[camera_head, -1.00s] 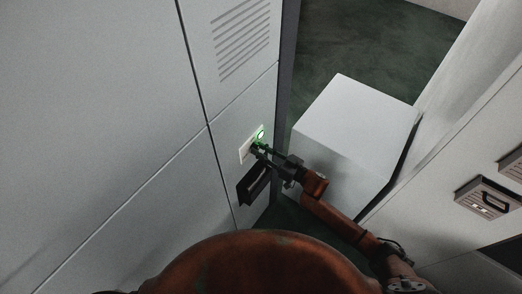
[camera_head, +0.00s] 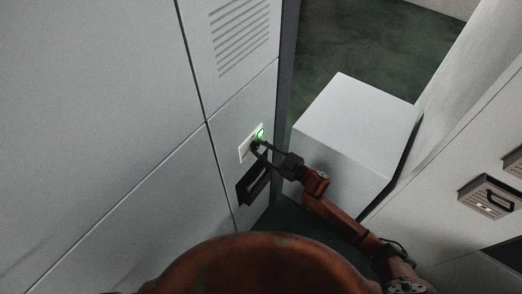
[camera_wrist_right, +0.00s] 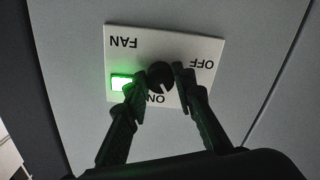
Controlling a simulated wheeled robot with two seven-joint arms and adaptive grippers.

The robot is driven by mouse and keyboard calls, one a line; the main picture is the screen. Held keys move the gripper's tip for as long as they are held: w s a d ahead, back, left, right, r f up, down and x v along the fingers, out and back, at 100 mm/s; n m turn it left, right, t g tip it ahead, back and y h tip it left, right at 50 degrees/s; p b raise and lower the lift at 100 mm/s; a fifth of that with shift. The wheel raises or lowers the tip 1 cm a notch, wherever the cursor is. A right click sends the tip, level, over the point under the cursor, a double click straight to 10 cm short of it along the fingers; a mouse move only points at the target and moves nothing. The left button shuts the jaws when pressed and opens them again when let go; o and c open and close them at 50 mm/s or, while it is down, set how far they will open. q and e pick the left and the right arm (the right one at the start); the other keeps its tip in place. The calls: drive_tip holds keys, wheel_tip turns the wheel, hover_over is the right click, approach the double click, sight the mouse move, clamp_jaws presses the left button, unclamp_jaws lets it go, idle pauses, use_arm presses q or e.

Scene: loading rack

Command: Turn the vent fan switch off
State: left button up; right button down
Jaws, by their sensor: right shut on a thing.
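The fan switch plate (camera_head: 247,149) is a white panel on the grey cabinet wall. In the right wrist view the plate (camera_wrist_right: 196,47) appears upside down, with FAN, ON and OFF printed on it. Its dark round knob (camera_wrist_right: 159,74) sits between ON and OFF. A green light (camera_wrist_right: 121,83) glows beside the knob and also shows in the head view (camera_head: 260,133). My right gripper (camera_head: 257,147) is at the plate. In the wrist view its fingers (camera_wrist_right: 158,82) flank the knob and are shut on it. The knob's exact pointing direction is hard to tell. My left gripper is not visible.
A dark recessed handle (camera_head: 254,184) is just below the plate. A vent grille (camera_head: 241,38) is above it. A large white box (camera_head: 355,120) stands right of the cabinet, close to my right arm. Another handled panel (camera_head: 489,197) is at far right.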

drive_tip(key=n+b, duration=0.2)
drive_tip(key=n, duration=0.3)
drive_tip(key=shift+f+n, duration=0.1)
drive_tip(key=shift+n, duration=0.2)
drive_tip(key=n+b, duration=0.3)
drive_tip(key=n, duration=0.2)
drive_tip(key=shift+n, duration=0.3)
drive_tip(key=shift+s, duration=0.1)
drive_tip(key=c, duration=1.6)
unclamp_jaws()
drive_tip(key=shift+d, duration=0.15)
drive_tip(key=v, duration=1.1)
drive_tip(key=shift+s+d, duration=0.25)
drive_tip(key=shift+d, duration=0.05)
